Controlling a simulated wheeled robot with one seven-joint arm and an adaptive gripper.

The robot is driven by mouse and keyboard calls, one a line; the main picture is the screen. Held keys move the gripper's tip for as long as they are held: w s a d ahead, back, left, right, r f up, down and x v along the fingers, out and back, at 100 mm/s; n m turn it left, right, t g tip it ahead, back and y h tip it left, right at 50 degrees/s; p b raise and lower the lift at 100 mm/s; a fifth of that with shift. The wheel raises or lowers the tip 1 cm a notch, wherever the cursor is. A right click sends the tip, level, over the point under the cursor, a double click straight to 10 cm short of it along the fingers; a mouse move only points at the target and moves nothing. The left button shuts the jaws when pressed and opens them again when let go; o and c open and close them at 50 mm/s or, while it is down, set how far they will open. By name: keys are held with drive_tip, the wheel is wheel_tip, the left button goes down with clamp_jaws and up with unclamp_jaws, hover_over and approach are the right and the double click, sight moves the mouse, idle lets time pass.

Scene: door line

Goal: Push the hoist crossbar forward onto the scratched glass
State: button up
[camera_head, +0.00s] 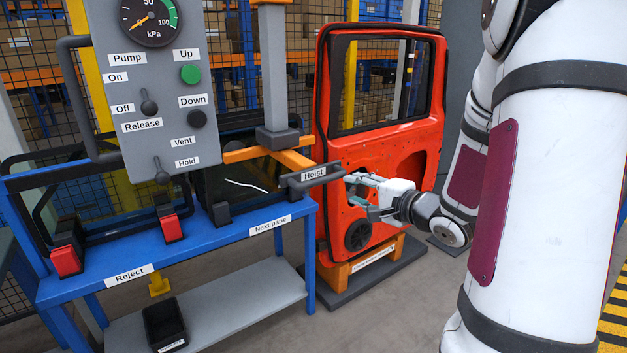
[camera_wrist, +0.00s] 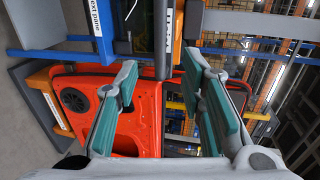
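The hoist crossbar (camera_head: 313,178) is a dark grey bar labelled "Hoist", on an orange arm over the right part of the blue rack. In the wrist view the crossbar (camera_wrist: 163,42) points down between my fingertips' sides of the picture. The scratched glass (camera_head: 238,187) is a dark pane with a white scratch line, standing behind the crossbar and partly hidden by the control box. My gripper (camera_head: 358,192) is just right of the crossbar's end. In the wrist view my gripper (camera_wrist: 160,75) is open, its teal pads wide apart. Contact with the bar cannot be told.
The grey control box (camera_head: 158,95) with gauge and levers hangs at left. The blue rack (camera_head: 195,248) has "Reject" and "Next pane" labels. The orange door (camera_head: 425,135) stands on a stand behind my gripper. A black bin (camera_head: 165,325) sits on the lower shelf.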

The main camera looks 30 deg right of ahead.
sight(326, 180)
drive_tip(key=b+x, duration=0.2)
drive_tip(key=x, duration=1.1)
drive_tip(key=shift+w, duration=0.3)
drive_tip(key=shift+c, duration=0.5)
clamp_jaws()
